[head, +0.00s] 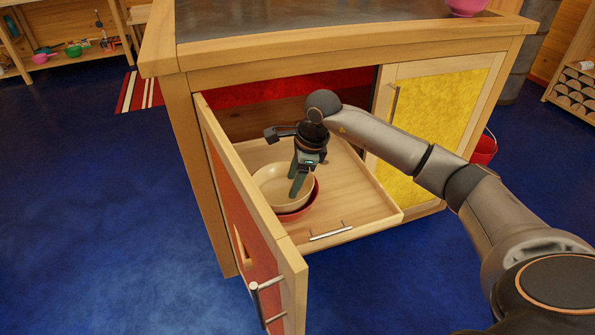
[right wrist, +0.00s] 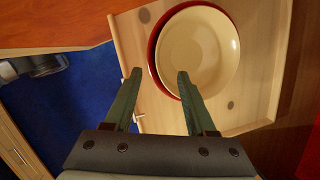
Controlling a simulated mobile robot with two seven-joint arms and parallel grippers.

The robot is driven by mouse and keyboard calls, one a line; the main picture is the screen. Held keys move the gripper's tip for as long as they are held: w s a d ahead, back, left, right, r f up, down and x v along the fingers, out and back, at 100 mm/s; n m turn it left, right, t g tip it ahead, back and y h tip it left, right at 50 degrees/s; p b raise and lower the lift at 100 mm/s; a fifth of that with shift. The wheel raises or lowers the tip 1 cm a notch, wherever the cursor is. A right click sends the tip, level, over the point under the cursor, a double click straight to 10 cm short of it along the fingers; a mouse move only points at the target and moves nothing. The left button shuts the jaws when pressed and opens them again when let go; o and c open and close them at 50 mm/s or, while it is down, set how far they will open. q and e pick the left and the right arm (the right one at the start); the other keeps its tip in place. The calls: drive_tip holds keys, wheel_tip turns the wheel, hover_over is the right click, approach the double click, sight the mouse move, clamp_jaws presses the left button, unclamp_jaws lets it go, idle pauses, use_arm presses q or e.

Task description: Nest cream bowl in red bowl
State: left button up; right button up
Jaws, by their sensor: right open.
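The cream bowl (head: 270,182) sits inside the red bowl (head: 298,214) on a wooden pull-out shelf (head: 360,205) of the cabinet. In the right wrist view the cream bowl (right wrist: 198,52) nearly fills the red bowl (right wrist: 153,48), whose rim shows as a crescent on the left. My right gripper (head: 297,186) is open and empty at the bowls. In the right wrist view, one finger of the gripper (right wrist: 156,76) overlaps the bowls' near rim and the other is left of them. I cannot tell whether a finger touches the cream bowl. My left gripper is not in view.
An open orange-panelled door (head: 240,215) stands at the shelf's left. A closed yellow door (head: 440,115) is on the right, behind my right arm. The countertop (head: 300,20) is above. The shelf is clear right of the bowls. A red bucket (head: 484,150) stands beyond the cabinet.

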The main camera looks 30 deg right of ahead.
sight(285, 203)
drive_tip(key=b+x, duration=0.1)
drive_tip(key=x, duration=0.8)
drive_tip(key=shift+s, duration=0.1)
drive_tip(key=shift+r, duration=0.1)
clamp_jaws()
idle(1.0)
unclamp_jaws()
